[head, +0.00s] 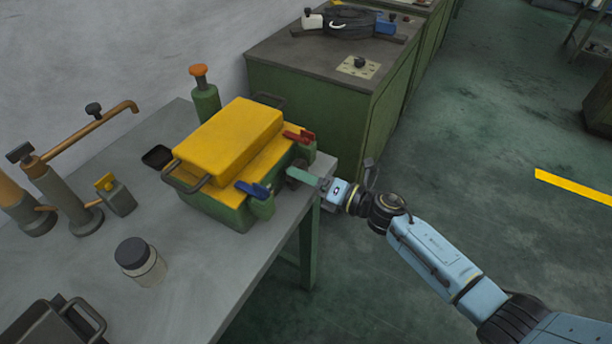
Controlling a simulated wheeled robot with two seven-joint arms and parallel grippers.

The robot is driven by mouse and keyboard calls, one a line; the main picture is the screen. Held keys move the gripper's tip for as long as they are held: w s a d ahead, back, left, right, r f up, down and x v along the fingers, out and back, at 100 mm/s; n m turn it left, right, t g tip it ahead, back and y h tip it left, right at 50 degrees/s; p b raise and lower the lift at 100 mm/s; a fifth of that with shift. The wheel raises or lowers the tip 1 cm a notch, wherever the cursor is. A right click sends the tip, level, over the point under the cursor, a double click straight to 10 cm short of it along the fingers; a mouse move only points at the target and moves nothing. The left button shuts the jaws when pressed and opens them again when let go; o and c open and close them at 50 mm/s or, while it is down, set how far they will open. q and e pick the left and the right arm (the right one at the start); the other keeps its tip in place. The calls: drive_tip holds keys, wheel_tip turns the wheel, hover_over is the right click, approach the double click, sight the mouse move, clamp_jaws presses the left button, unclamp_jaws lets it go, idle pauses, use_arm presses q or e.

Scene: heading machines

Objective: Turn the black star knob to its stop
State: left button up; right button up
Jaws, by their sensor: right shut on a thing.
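My right gripper (306,176) comes in from the right and reaches the right-hand side of a green box-shaped machine (228,213) with a yellow lid (228,138). Its fingers are shut on a small dark part at that side, which looks like the black star knob (294,182). The fingers and the machine's side hide most of the knob, so its lobes and its angle cannot be made out. My left gripper is not in view.
The machine stands on a grey table (206,290). A red lever (299,136) and a blue lever (252,189) sit close to my gripper. A jar (140,261) and brown pipework (88,128) stand to the left. A green cabinet (310,88) is behind.

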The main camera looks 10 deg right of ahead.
drive_tip(key=o, duration=1)
drive_tip(key=shift+f, duration=0.15)
drive_tip(key=shift+s, duration=0.1)
